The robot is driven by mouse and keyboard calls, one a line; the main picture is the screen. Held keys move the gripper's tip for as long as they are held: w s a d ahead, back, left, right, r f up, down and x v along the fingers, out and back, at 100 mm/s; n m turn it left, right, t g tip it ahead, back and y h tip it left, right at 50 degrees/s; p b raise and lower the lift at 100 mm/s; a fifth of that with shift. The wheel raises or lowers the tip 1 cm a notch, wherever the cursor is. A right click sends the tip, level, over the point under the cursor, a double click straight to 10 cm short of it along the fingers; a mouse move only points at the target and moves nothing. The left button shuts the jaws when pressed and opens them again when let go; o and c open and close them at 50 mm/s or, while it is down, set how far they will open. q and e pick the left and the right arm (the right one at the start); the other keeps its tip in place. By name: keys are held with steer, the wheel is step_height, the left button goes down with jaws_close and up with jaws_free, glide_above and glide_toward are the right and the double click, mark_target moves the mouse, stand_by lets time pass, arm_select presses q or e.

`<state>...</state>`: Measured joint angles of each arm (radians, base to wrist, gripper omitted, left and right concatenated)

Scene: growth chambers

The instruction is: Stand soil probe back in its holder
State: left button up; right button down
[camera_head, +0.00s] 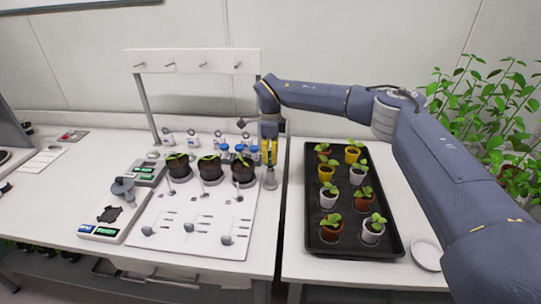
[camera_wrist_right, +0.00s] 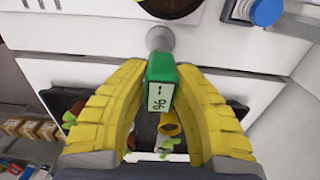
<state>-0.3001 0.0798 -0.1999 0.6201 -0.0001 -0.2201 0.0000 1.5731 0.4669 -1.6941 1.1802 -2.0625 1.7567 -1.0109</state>
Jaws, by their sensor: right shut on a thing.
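The soil probe (camera_wrist_right: 161,88) has a green head with a small display and sits between the yellow fingers of my right gripper (camera_wrist_right: 160,108) in the right wrist view. In the head view my right gripper (camera_head: 269,152) points down at the right edge of the white board, and its fingers hide most of the probe. A grey round holder (camera_head: 270,181) stands just below the fingertips; it also shows just beyond the probe head in the right wrist view (camera_wrist_right: 160,39). I cannot tell whether the probe's tip is inside it. My left gripper is not in view.
Several dark pots with seedlings (camera_head: 210,168) stand left of the gripper on the white board (camera_head: 190,225). Blue-capped bottles (camera_head: 238,149) are close behind. A black tray (camera_head: 316,238) of potted seedlings lies to the right, across a gap between the tables. A white dish (camera_head: 427,254) is farther right.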

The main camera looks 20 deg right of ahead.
steer(key=c, duration=1.1)
jaws_free()
steer(key=shift+r, duration=0.1)
